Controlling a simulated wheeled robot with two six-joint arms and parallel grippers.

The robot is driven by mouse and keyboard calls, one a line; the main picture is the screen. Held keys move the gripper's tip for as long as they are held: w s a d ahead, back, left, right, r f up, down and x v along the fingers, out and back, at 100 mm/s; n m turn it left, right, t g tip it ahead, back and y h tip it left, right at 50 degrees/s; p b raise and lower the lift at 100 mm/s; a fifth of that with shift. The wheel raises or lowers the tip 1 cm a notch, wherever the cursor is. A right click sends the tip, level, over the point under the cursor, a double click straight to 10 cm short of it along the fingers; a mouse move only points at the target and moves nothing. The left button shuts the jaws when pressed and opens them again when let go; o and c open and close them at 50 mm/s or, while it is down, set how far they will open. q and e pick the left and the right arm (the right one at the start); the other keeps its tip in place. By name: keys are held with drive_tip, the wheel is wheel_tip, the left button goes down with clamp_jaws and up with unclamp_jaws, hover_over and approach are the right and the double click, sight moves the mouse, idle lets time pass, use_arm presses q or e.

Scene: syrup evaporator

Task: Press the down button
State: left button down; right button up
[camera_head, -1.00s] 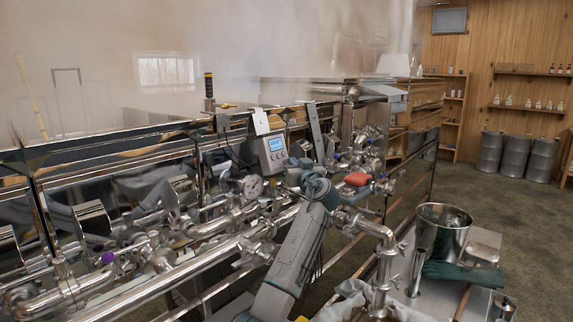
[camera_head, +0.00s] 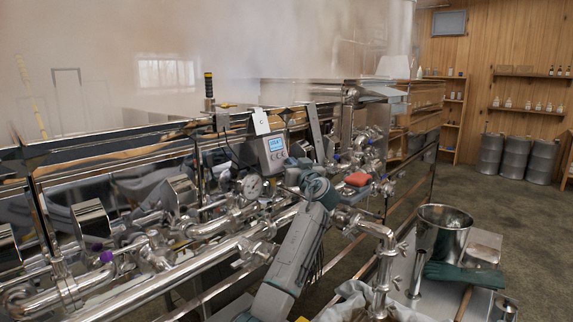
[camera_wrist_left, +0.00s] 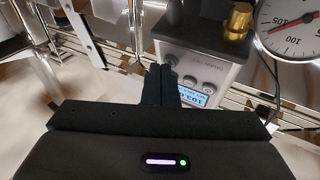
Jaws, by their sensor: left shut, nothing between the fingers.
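A grey control box (camera_head: 272,153) with a lit blue display (camera_head: 276,145) is mounted on the evaporator's front. My left gripper (camera_head: 298,163) is just right of the box, partly hidden by my own wrist. In the left wrist view the box (camera_wrist_left: 205,66) appears upside down, with its display (camera_wrist_left: 190,96) partly behind my gripper body. Small dark round buttons (camera_wrist_left: 190,80) sit beside the display. My left fingertips (camera_wrist_left: 161,69) are together, empty, and at the buttons' left edge in that view. Which button is down, and whether the fingers touch one, I cannot tell. My right gripper is not visible.
Steel pipes and valves (camera_head: 150,245) run along the evaporator's front. A steel pot (camera_head: 443,232) stands on a cart at right. Floor beyond is open.

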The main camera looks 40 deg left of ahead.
use_arm(q)
drive_tip(key=shift+d+r, duration=0.2)
drive_tip(key=shift+d, duration=0.4)
drive_tip(key=d, duration=0.1)
drive_tip(key=d+r+b, duration=0.1)
drive_tip(key=d, duration=0.2)
drive_tip(key=shift+s+d+r+b, duration=0.2)
drive_tip(key=shift+s+d+b, duration=0.05)
drive_tip(key=shift+d+b, duration=0.15)
drive_tip(key=shift+f, duration=0.1)
idle(4.8)
